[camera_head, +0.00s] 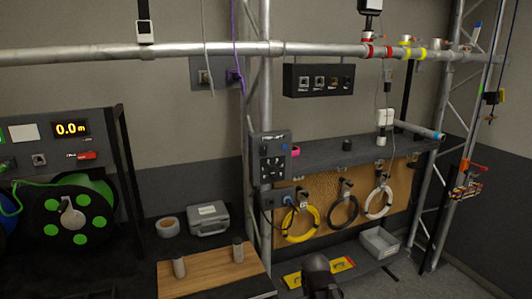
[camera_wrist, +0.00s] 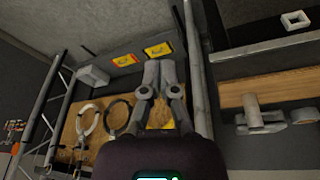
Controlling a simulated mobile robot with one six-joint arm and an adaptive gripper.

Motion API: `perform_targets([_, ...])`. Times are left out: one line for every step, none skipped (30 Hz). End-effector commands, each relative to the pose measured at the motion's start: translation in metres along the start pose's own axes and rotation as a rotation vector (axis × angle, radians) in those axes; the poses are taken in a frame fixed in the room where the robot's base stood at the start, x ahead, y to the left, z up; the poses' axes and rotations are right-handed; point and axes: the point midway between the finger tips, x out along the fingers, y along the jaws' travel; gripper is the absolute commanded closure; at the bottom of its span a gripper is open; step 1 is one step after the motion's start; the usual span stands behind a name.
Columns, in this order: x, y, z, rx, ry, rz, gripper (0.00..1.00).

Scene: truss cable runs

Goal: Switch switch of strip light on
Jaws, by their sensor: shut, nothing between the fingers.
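I cannot tell for certain which part is the switch of the strip light. Candidates in the head view are a grey wall plate (camera_head: 201,66) with a cable drop and purple cable, a black hanging box (camera_head: 293,80) with several small fittings, and a black control box (camera_head: 256,143) on the truss upright.
Yellow (camera_head: 291,229), black and white cable coils hang on a pegboard below a grey shelf (camera_head: 335,153). A wooden board (camera_head: 208,273) with two upright cylinders lies at the bottom. A horizontal tube (camera_head: 180,49) crosses the top. Truss uprights (camera_head: 265,200) stand in the way.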

Motion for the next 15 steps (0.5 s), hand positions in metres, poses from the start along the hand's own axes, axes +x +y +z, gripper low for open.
perform_targets([0.000, 0.001, -0.014, 0.007, 0.046, 0.006, 1.00])
perform_targets([0.000, 0.001, -0.021, 0.013, 0.076, 0.009, 1.00])
perform_targets([-0.001, 0.001, -0.031, 0.020, 0.115, 0.014, 1.00])
perform_targets([-0.001, 0.002, -0.039, 0.024, 0.146, 0.018, 1.00])
perform_targets([-0.002, 0.002, -0.046, 0.029, 0.176, 0.020, 1.00])
perform_targets([-0.003, 0.003, -0.056, 0.035, 0.215, 0.023, 1.00])
perform_targets([-0.004, 0.003, -0.064, 0.040, 0.246, 0.025, 1.00])
perform_targets([-0.006, 0.003, -0.071, 0.043, 0.276, 0.028, 1.00])
perform_targets([-0.008, 0.003, -0.081, 0.048, 0.315, 0.029, 1.00])
perform_targets([-0.009, 0.003, -0.088, 0.052, 0.345, 0.029, 1.00])
perform_targets([-0.011, 0.003, -0.095, 0.055, 0.375, 0.030, 1.00])
perform_targets([-0.014, 0.003, -0.104, 0.058, 0.416, 0.031, 1.00])
perform_targets([-0.016, 0.003, -0.111, 0.061, 0.445, 0.031, 1.00])
perform_targets([-0.018, 0.003, -0.118, 0.064, 0.475, 0.030, 1.00])
perform_targets([-0.022, 0.003, -0.127, 0.067, 0.515, 0.028, 1.00])
